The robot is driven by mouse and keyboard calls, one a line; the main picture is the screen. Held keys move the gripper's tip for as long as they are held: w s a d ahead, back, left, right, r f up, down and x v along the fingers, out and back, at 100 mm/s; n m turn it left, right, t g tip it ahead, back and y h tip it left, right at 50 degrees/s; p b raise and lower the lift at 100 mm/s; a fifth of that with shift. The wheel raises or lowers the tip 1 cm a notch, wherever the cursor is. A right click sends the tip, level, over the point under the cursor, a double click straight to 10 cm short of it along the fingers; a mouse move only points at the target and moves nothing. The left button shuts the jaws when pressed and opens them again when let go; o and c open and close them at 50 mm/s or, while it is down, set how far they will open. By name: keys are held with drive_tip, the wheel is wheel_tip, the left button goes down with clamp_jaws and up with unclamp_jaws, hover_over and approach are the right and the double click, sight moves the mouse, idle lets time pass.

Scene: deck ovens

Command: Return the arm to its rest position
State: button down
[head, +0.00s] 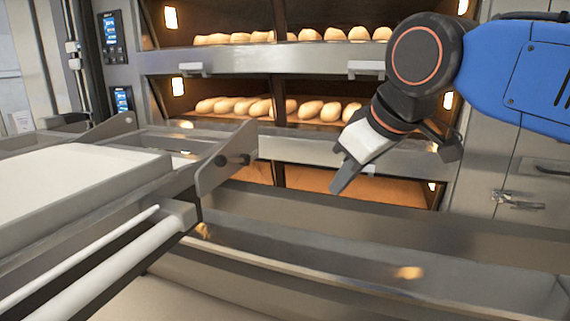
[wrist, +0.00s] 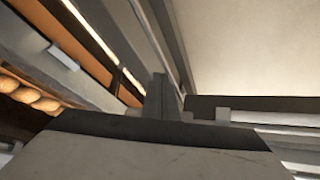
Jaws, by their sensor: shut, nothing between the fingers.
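My gripper (head: 338,186) hangs at the end of the dark wrist in the head view, in front of the deck ovens (head: 365,67) and above the grey metal ledge. It points down and to the left. Its fingers are shut and nothing is between them. In the wrist view the fingers (wrist: 165,97) show as a narrow grey shape past the pale gripper body. My blue arm link comes in from the right edge in the head view.
Rows of bread loaves (head: 322,110) lie on two lit oven decks; the lowest visible deck is empty. A metal loader frame (head: 226,160) with a pale belt (head: 75,180) fills the left. A long steel trough (head: 330,250) runs across the front. A cabinet door handle (head: 515,200) is at right.

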drive_tip(key=s+d+f+m+h, duration=0.1)
drive_tip(key=s+d+f+m, duration=0.2)
drive_tip(key=d+f, duration=0.3)
drive_tip(key=s+d+f+m+g+h, duration=0.1)
drive_tip(key=s+d+f, duration=0.3)
drive_tip(key=f, duration=0.8)
drive_tip(key=s+d+f+m+h, duration=0.1)
drive_tip(key=s+d+f+m, duration=0.2)
drive_tip(key=d+f, duration=0.5)
drive_tip(key=shift+s+d+f+m, duration=0.25)
drive_tip(key=shift+d+f+m, duration=0.2)
drive_tip(key=shift+m, duration=0.35)
drive_tip(key=shift+a, duration=0.15)
